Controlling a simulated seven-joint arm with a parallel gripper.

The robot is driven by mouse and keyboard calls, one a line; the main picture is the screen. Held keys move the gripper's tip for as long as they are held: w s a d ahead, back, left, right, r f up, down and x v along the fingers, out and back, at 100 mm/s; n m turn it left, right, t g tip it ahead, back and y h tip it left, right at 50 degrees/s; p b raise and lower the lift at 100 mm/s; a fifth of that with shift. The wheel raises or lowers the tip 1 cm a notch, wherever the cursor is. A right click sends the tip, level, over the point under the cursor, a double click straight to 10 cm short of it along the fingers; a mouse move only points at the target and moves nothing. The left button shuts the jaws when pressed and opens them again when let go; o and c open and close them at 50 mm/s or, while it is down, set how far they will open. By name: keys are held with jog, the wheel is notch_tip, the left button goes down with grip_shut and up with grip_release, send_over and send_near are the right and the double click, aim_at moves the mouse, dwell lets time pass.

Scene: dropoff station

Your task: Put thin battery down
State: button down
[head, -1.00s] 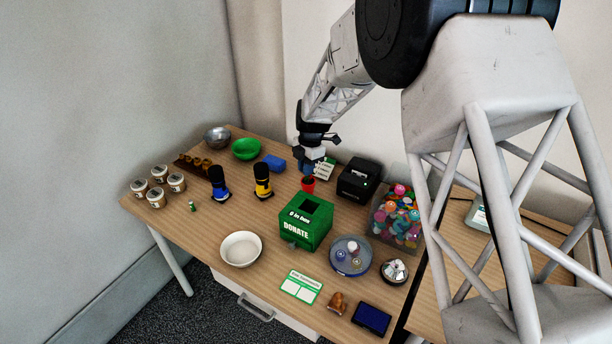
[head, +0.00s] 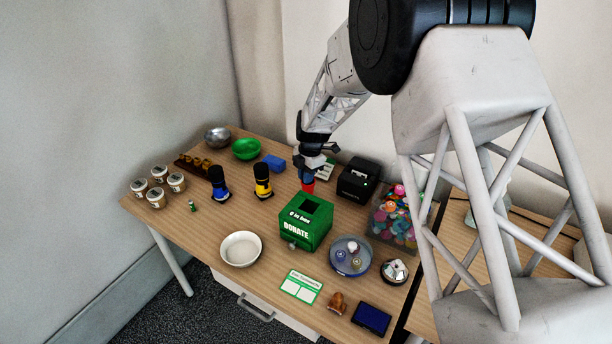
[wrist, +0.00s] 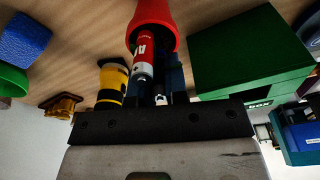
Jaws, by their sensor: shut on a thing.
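My gripper (wrist: 154,84) is shut on a thin red and white battery (wrist: 145,48), seen between the blue fingers in the wrist view. The battery's far end overlaps the mouth of a red cup (wrist: 152,12); I cannot tell how far inside it is. In the head view my gripper (head: 306,174) is right above the red cup (head: 309,187), which stands behind the green donation box. The battery is hidden there by the gripper.
The green donation box (head: 306,222) stands close in front of the cup. A yellow and black figure (head: 262,182) is to the left, a black printer (head: 357,180) to the right. A blue sponge (head: 273,163) lies behind left. A white bowl (head: 240,249) is at the front.

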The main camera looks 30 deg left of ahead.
jog(key=shift+f, duration=0.1)
jog(key=c, duration=1.1)
grip_release()
jog(key=shift+c, duration=0.2)
notch_tip(320, 180, up, 12)
jog(key=w, duration=0.1)
jog(key=shift+w+d, duration=0.35)
